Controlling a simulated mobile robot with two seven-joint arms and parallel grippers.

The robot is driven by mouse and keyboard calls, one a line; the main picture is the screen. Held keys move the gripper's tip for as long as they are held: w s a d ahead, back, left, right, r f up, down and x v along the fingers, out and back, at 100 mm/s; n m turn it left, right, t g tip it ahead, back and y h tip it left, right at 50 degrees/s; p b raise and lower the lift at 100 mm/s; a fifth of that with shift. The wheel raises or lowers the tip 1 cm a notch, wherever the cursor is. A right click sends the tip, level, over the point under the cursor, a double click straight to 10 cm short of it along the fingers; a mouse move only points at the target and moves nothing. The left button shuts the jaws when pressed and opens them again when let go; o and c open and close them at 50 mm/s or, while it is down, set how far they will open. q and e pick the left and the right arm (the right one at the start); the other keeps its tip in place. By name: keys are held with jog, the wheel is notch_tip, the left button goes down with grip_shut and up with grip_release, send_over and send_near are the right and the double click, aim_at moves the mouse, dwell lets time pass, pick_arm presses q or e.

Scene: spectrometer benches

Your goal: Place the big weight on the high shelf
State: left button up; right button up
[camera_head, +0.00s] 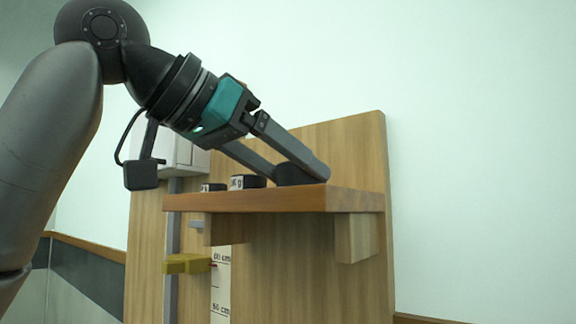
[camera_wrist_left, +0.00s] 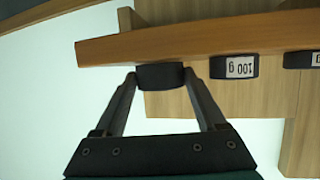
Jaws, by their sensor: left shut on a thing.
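The wooden high shelf (camera_head: 270,201) juts out from an upright wooden board; its edge also shows in the wrist view (camera_wrist_left: 190,39). A dark round weight (camera_wrist_left: 160,76) is between the fingertips of my left gripper (camera_head: 298,173), at the right end of the shelf in the head view. My left gripper is shut on this weight, which appears to touch the shelf top. In the head view the fingers partly cover the weight. No label shows on it, so I cannot confirm from its markings that it is the big weight. My right gripper is not in view.
The backboard (camera_head: 350,150) rises behind the shelf. A yellow block (camera_head: 187,264) and a centimetre scale (camera_head: 221,285) are below.

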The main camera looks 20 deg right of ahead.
pick_arm(q)
jog(key=shift+f, duration=0.15)
jog(key=o, duration=1.5)
jog(key=shift+s, duration=0.1)
jog(key=shift+s+r, duration=0.1)
jog(key=shift+r, duration=0.2)
jog(key=b+v, duration=0.2)
jog(key=v, duration=1)
